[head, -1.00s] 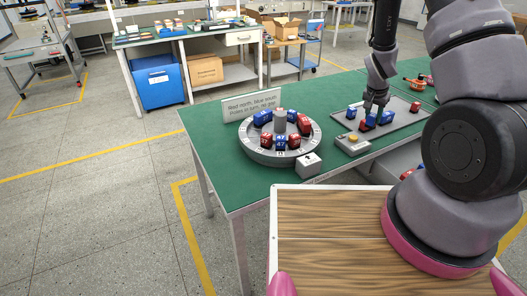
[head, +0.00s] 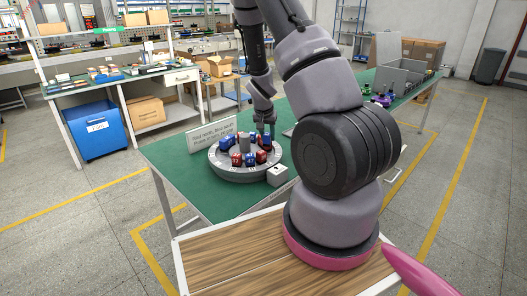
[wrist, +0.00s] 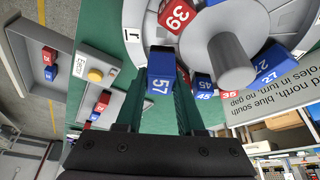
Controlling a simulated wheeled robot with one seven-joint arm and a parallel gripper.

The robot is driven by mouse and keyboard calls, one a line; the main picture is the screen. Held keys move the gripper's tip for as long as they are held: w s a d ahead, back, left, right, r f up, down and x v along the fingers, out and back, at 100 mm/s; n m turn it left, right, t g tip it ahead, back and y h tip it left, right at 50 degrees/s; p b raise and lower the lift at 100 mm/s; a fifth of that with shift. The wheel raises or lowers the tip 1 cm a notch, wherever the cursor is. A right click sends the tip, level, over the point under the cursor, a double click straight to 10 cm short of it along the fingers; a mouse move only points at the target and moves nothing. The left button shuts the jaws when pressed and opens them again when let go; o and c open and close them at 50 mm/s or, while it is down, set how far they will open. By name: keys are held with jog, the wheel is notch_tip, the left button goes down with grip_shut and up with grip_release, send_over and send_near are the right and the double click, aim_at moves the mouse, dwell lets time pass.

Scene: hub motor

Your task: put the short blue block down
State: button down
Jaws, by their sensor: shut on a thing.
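My gripper (head: 266,128) reaches down to the far right side of the round grey wheel (head: 240,176) on the green table. In the wrist view its fingers are shut on a blue block marked 57 (wrist: 160,84). The block is at the wheel's rim; I cannot tell whether it touches the wheel. A blue block marked 45 (wrist: 204,84) and a red block marked 39 (wrist: 177,15) are close by. Red and blue blocks stand around the wheel's grey centre post (wrist: 232,62).
The wrist view shows a grey box with a yellow button (wrist: 95,74) and a tray (wrist: 30,60) with loose blocks. The table's front left is clear.

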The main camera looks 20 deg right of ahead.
aim_at(268, 146)
jog(key=shift+f, duration=2.65)
jog(key=shift+f, duration=0.2)
jog(key=c, duration=0.5)
grip_release()
jog(key=shift+r, duration=0.15)
